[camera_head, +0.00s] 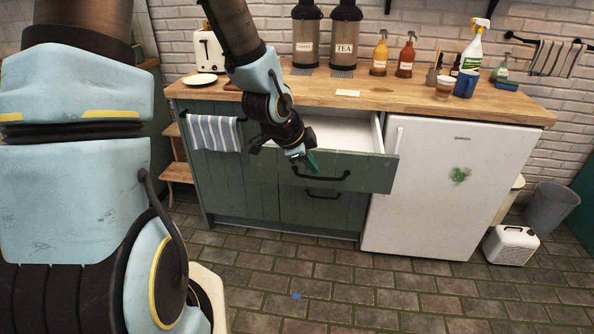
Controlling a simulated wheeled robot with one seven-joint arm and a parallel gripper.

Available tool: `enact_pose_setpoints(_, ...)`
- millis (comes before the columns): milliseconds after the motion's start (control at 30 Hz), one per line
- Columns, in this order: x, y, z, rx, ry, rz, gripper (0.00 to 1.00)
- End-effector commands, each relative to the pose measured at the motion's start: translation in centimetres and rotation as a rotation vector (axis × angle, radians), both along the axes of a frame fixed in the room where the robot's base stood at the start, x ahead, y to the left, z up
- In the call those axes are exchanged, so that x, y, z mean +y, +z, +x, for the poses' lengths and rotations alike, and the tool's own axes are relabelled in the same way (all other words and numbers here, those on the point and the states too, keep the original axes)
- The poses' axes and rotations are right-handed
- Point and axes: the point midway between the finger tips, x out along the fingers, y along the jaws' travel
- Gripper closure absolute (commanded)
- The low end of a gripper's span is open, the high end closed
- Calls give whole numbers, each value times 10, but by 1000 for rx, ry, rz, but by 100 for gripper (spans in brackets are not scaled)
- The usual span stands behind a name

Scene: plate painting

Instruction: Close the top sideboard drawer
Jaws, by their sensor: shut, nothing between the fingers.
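The green sideboard (224,179) stands under a wooden worktop. Its top drawer (370,172) is pulled out, with the pale inside showing behind the front panel. The drawer front has a dark bar handle (321,174). A lower drawer (322,211) beneath it looks shut, with its own dark handle. My gripper (311,166) is shut and empty, at the left part of the top drawer front, close to its handle. I cannot tell whether the fingers touch the panel or the handle. My wrist hides the drawer's left end.
A white fridge (452,186) with a green smudge stands right of the drawers. A striped towel (214,132) hangs on the sideboard's left door. Bottles, canisters and a toaster (208,52) stand on the worktop (420,97). A white jug (510,245) and a grey bin (551,207) are at right. The tiled floor in front is mostly clear.

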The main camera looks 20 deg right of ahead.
Motion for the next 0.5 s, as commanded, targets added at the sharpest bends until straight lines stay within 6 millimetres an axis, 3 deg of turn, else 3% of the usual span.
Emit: enact_pose_setpoints(500,-36,-66,20,6,3,4,100)
